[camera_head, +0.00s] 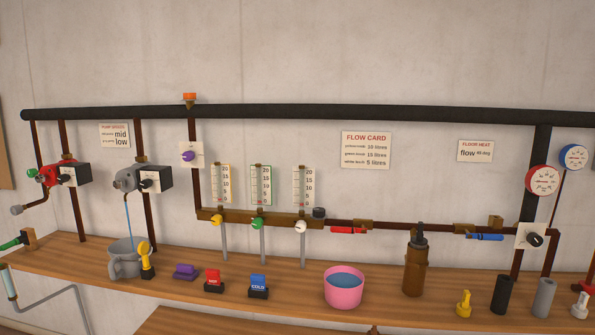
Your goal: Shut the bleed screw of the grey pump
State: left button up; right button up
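The grey pump (127,180) is on the pipes at the left, with a black box (158,178) and a black knob (147,184) on its right side. A thin blue stream of water (127,222) runs down from the pump's underside into a grey jug (121,264) on the shelf. The bleed screw itself is too small to make out; the stream starts at the pump's lower front. A yellow-handled tool (146,258) stands beside the jug, at its right. Neither of my grippers is in view.
A red pump (62,173) is left of the grey one. The wooden shelf (190,290) carries a purple block (185,272), red and blue labelled blocks, a pink bucket (343,290) and a brown bottle (414,270). Brown vertical pipes (145,220) flank the pumps.

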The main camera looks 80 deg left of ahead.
aim_at(120, 183)
jog(key=u, duration=3.7)
jog(key=i+j+u, duration=0.1)
jog(key=i+j, duration=0.3)
jog(key=i, duration=0.1)
